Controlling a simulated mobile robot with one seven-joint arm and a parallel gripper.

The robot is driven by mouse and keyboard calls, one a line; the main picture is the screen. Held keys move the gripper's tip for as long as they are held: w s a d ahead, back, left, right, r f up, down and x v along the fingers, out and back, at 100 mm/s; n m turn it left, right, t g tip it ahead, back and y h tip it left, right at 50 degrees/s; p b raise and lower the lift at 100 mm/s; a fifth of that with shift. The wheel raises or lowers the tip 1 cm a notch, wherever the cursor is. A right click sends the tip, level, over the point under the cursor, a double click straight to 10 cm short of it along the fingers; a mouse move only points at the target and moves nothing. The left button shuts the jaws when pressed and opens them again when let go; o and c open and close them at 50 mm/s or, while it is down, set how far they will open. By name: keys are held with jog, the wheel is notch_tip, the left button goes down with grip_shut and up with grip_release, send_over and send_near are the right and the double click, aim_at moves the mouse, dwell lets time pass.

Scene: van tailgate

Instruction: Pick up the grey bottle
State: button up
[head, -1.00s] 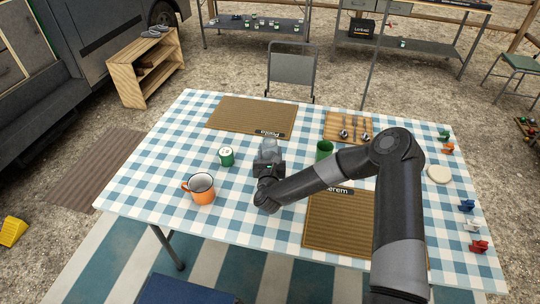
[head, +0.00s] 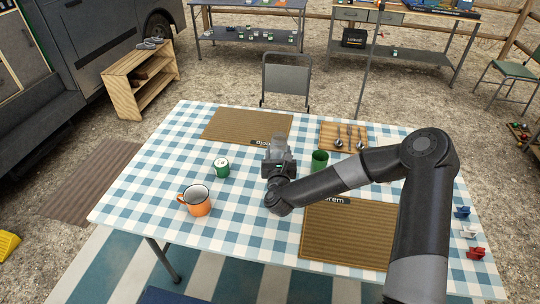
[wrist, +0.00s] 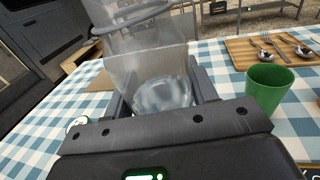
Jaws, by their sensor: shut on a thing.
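The grey bottle (wrist: 150,65) is translucent and stands between the two fingers of my gripper (wrist: 163,98) in the wrist view, filling the space between them. In the head view the bottle (head: 278,142) shows just beyond my gripper (head: 278,160), over the middle of the checked table (head: 150,190). My gripper is shut on it. The bottle leans a little in the wrist view. Its lower end is hidden by the gripper, so I cannot tell whether it touches the table.
A green cup (head: 319,160) stands close on the right, and a green-and-white can (head: 221,166) and orange mug (head: 196,200) are on the left. Woven mats (head: 245,126) and a wooden board with cutlery (head: 335,132) lie on the table. A chair (head: 286,80) stands behind.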

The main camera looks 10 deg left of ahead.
jog(key=d+r, duration=0.4)
jog(key=d, duration=0.2)
jog(key=shift+s+d, duration=0.25)
jog(key=shift+d, duration=0.15)
